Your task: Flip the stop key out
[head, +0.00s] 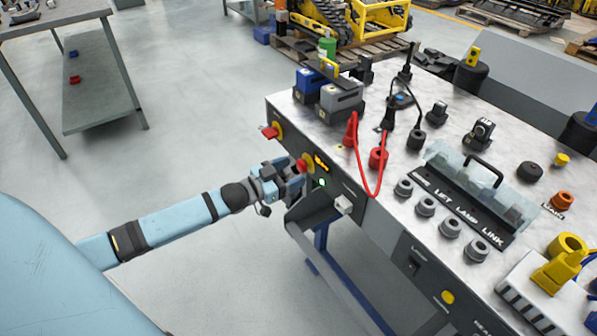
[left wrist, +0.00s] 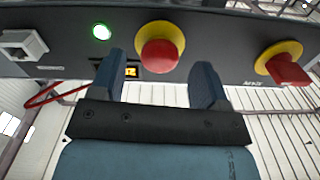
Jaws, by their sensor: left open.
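On the console's dark front panel, two red controls sit on yellow discs. The far one, a flat red key-like handle (head: 268,132), is at the left end in the head view; it shows at right in the left wrist view (left wrist: 287,68). The nearer one is a round red button (head: 302,166), also in the left wrist view (left wrist: 160,54). My left gripper (head: 296,176) is open at the panel, its fingers (left wrist: 160,82) on either side of the round button's place in the wrist view. Contact cannot be told. I cannot tell for certain which control is the stop key. My right gripper is out of view.
A green lamp (head: 322,182), an amber display (head: 321,162) and a white socket (head: 343,204) sit close by on the panel. A red cable (head: 366,188) hangs over the console edge. Floor left of the console is clear up to a metal table (head: 100,90).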

